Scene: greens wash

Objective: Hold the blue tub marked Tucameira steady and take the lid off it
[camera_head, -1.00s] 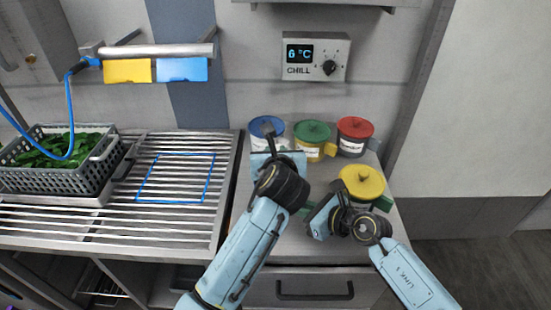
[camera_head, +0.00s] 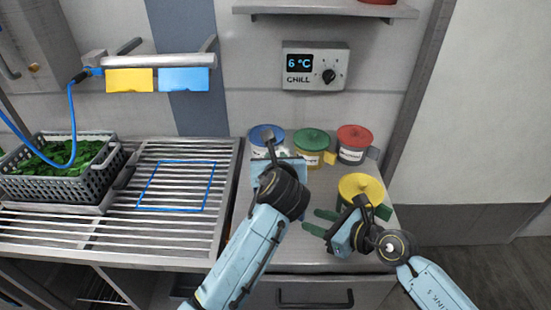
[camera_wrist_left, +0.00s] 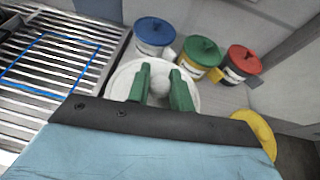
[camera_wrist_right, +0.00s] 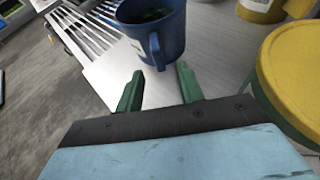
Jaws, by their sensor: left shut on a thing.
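The blue tub (camera_wrist_right: 172,32) stands on the counter in the right wrist view. Its top is open with green leaves inside, its handle faces me, and its pale label is unreadable. In the left wrist view my left gripper (camera_wrist_left: 160,76) is shut on the knob of a round white lid (camera_wrist_left: 118,86). In the head view my left arm hides the lid and the blue tub. My right gripper (camera_wrist_right: 160,72) is open and empty, just in front of the tub's handle and apart from it. It also shows in the head view (camera_head: 318,221).
Behind stand tubs with blue (camera_head: 267,133), green (camera_head: 311,139) and red (camera_head: 355,136) lids. A yellow-lidded green tub (camera_head: 361,187) is close beside my right gripper. A grey crate of greens (camera_head: 62,187) and a blue-outlined patch of rack (camera_head: 176,186) lie left.

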